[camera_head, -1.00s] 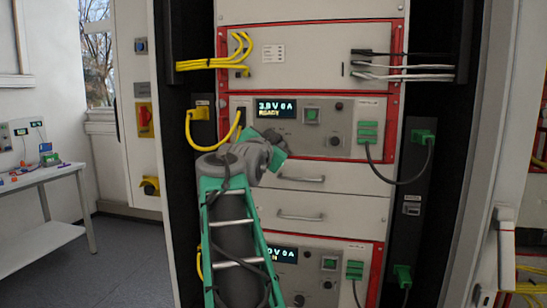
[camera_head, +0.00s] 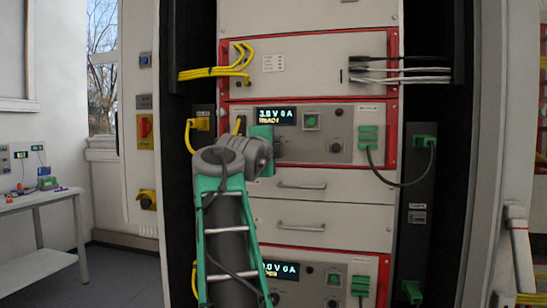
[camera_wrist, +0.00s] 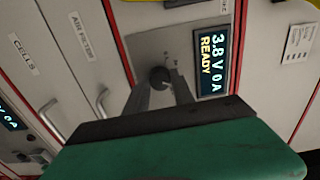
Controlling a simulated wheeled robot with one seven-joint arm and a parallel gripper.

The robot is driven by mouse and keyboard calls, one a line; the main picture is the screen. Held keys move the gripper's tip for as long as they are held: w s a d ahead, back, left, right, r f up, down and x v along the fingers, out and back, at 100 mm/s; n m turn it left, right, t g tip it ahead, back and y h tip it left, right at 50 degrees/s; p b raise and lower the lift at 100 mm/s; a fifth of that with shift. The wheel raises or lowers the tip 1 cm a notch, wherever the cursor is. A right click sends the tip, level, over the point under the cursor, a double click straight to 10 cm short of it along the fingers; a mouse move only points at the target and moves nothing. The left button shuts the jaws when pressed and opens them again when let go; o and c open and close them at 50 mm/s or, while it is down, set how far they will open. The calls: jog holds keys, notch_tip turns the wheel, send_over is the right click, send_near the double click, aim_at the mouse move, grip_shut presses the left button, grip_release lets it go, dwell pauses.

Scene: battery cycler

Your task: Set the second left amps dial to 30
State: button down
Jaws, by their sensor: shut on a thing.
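A dark round dial (camera_wrist: 160,77) sits on the grey panel below a lit display (camera_wrist: 211,62) reading 3.8 V 0 A READY. My gripper (camera_wrist: 160,84) is shut on this dial, with one finger on each side of it in the wrist view. In the head view my gripper (camera_head: 278,150) is at the upper cycler unit (camera_head: 315,120), under its display (camera_head: 276,116). There the dial is mostly hidden by the green gripper body. Its pointer setting is too small to read.
Drawer handles (camera_head: 302,185) stick out below. A lower unit (camera_head: 300,268) has its own display. Yellow cables (camera_head: 190,135) hang at left.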

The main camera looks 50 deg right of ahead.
jog(key=m+b, duration=0.2)
jog(key=m, duration=0.4)
jog(key=shift+b, duration=0.3)
jog(key=shift+m, duration=0.3)
jog(key=c, duration=1.1)
grip_release()
jog(key=b+v, duration=0.1)
jog(key=v, duration=0.6)
jog(key=shift+s+a, duration=0.2)
jog(key=shift+a, duration=0.15)
